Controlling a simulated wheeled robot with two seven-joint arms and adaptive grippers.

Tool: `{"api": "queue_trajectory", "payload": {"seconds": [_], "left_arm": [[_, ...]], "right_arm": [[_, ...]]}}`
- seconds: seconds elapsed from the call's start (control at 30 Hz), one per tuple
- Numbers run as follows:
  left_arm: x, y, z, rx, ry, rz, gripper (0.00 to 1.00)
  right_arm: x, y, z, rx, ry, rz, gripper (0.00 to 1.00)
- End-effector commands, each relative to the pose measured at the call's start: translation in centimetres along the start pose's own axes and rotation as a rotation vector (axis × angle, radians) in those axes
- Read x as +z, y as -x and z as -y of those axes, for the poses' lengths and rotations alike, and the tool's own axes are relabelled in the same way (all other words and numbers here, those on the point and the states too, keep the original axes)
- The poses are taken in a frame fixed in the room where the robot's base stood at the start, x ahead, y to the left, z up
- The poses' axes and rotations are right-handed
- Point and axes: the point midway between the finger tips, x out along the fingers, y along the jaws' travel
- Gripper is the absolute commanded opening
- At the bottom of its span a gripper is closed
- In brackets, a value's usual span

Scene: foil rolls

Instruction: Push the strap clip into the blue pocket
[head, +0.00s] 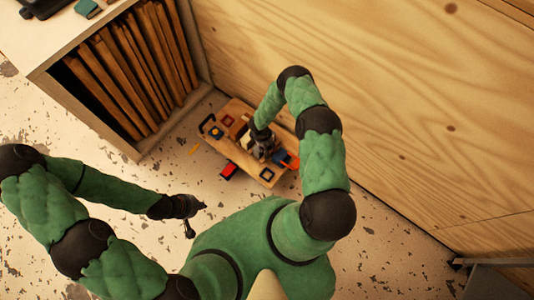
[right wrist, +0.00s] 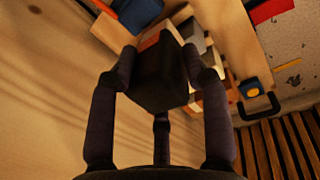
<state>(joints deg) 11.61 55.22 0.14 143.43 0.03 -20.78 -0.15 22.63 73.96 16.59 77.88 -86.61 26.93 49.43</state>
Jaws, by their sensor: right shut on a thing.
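My right gripper (head: 265,143) is low over a wooden tray (head: 238,158) on the floor. In the right wrist view, its fingers (right wrist: 160,75) are shut on a dark block-like piece, which I take for the strap clip (right wrist: 160,68). A plain blue piece (right wrist: 140,12) is just beyond the held piece; it shows in the head view (head: 279,156) beside an orange piece (head: 291,163). A blue square with a yellow centre (right wrist: 250,87) lies near the tray's handle. I cannot tell which blue thing is the pocket. My left gripper (head: 195,212) is away from the tray; its fingers are too small to read.
A shelf unit with upright brown boards (head: 130,65) stands to the left of the tray. A wooden wall (head: 380,90) rises behind it. The speckled floor (head: 150,185) is otherwise mostly free.

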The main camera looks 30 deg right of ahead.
Motion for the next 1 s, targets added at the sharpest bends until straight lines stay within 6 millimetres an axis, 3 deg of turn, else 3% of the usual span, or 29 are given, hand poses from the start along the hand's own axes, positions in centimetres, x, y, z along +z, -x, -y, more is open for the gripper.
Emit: {"api": "queue_trajectory", "payload": {"seconds": [0.03, 0.1, 0.3, 0.67, 1.0], "left_arm": [[0.0, -0.9, 0.3, 0.0, 0.0, 0.0, 0.0], [-0.1, -1.4, 0.5, 0.0, 0.0, 0.0, 0.0], [-0.1, -2.4, 0.8, 0.0, 0.0, 0.0, 0.0], [-0.1, -3.0, 1.1, 0.0, 0.0, 0.0, 0.0], [-0.2, -5.0, 1.8, 0.0, 0.0, 0.0, 0.0]], "right_arm": [[0.9, -2.8, 1.2, -0.004, 0.012, 0.003, 0.0], [1.8, -5.4, 2.4, -0.003, 0.025, -0.001, 0.0], [3.7, -10.1, 5.0, 0.002, 0.046, -0.011, 0.0], [4.3, -11.8, 5.9, 0.006, 0.053, -0.016, 0.0], [4.2, -14.2, 6.3, 0.005, 0.054, -0.015, 0.0]]}}
